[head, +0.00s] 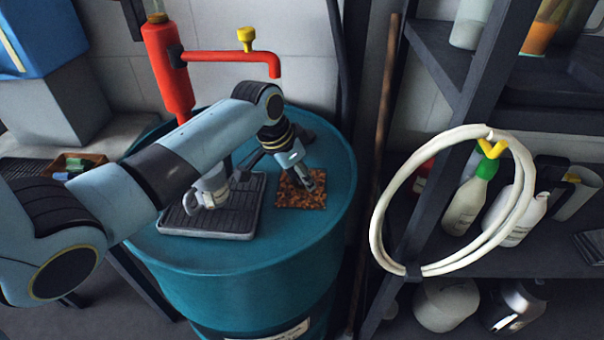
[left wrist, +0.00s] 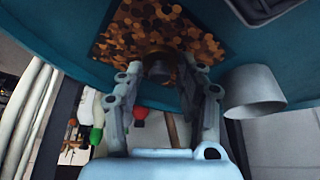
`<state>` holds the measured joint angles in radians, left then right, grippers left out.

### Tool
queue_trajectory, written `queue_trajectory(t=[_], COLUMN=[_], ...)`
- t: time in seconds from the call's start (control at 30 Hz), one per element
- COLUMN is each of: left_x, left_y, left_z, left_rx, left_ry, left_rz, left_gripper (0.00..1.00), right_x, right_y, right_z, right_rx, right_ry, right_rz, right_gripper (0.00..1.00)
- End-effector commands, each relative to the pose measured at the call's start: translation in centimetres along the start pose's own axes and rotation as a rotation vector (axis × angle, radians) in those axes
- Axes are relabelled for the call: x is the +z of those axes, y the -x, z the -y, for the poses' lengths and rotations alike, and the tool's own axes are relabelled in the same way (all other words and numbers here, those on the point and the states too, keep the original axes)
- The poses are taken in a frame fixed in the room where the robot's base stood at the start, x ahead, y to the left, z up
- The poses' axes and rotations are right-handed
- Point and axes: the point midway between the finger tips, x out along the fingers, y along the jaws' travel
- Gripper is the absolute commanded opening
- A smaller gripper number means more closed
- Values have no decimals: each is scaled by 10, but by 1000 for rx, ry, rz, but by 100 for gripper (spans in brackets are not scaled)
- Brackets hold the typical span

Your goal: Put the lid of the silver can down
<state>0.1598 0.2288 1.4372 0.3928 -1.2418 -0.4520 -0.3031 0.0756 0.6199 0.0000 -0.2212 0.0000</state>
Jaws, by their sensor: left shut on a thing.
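My left gripper (head: 311,183) reaches down over the speckled brown cork mat (head: 292,196) on top of the teal drum (head: 330,215). In the left wrist view the gripper (left wrist: 160,78) is shut on a small dark rounded piece (left wrist: 158,66), which seems to be the lid's knob. The rest of the lid is hard to make out, and I cannot tell whether it touches the mat (left wrist: 118,38). My right gripper is not in view.
The black ribbed drip tray (head: 245,215) takes up the drum top's left part. A red pipe with a tap (head: 225,58) stands behind. At the right, a coiled white hose (head: 378,225) hangs on the dark shelf (head: 452,155), which holds several bottles. The drum's front right top is bare.

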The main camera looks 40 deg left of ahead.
Motion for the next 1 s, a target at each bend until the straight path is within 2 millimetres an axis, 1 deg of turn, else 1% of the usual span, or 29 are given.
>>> queue_trajectory(t=[0.33, 0.37, 0.53, 0.83, 0.93, 1.0], left_x=[1, 1, 1, 0, 0, 0], left_y=[-3, -4, -3, -1, 9, 21], left_z=[0, 0, 0, 0, 0, 1], left_rx=[0, 0, 0, -1, -1, -3], left_ry=[0, 0, 0, -1, -1, -2], left_rz=[0, 0, 0, -1, -1, -2], left_gripper=[23, 38, 60, 60, 60, 60], right_x=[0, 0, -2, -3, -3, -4], right_y=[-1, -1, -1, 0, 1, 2], right_z=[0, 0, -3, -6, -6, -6], right_rx=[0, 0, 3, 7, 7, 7], right_ry=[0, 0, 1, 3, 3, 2], right_rz=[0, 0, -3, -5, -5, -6], right_gripper=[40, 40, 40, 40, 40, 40])
